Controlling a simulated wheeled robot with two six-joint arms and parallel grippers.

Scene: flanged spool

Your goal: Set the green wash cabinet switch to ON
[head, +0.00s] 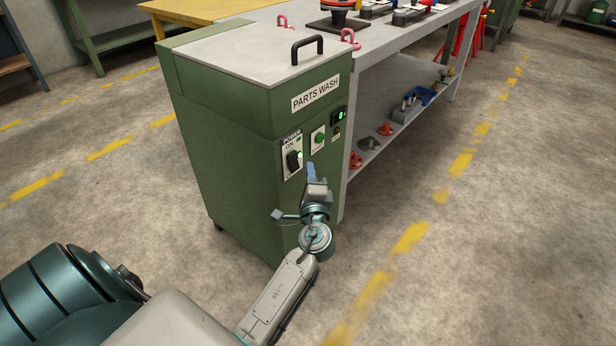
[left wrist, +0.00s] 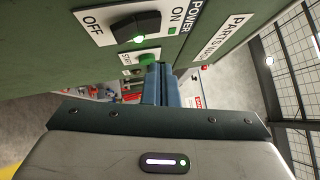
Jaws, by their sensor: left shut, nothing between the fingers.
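The green wash cabinet (head: 235,150) stands in the middle of the head view, with a "PARTS WASH" label on its front. Its black power switch (head: 293,161) sits on a white plate, with ON at the upper end. The left wrist view shows the switch (left wrist: 135,27) between OFF at the left and ON at the right, a green light glowing beside it. I cannot tell for sure which way it is set. My left gripper (head: 311,170) is shut and empty, just right of and below the switch. Its blue fingers (left wrist: 161,84) appear apart from the switch.
A green button (head: 319,139) on a white plate is right of the switch, close to my fingertips. A black handle (head: 307,48) rises from the cabinet lid. A grey workbench (head: 385,55) adjoins the right side, with parts on its lower shelf. The floor at right is clear.

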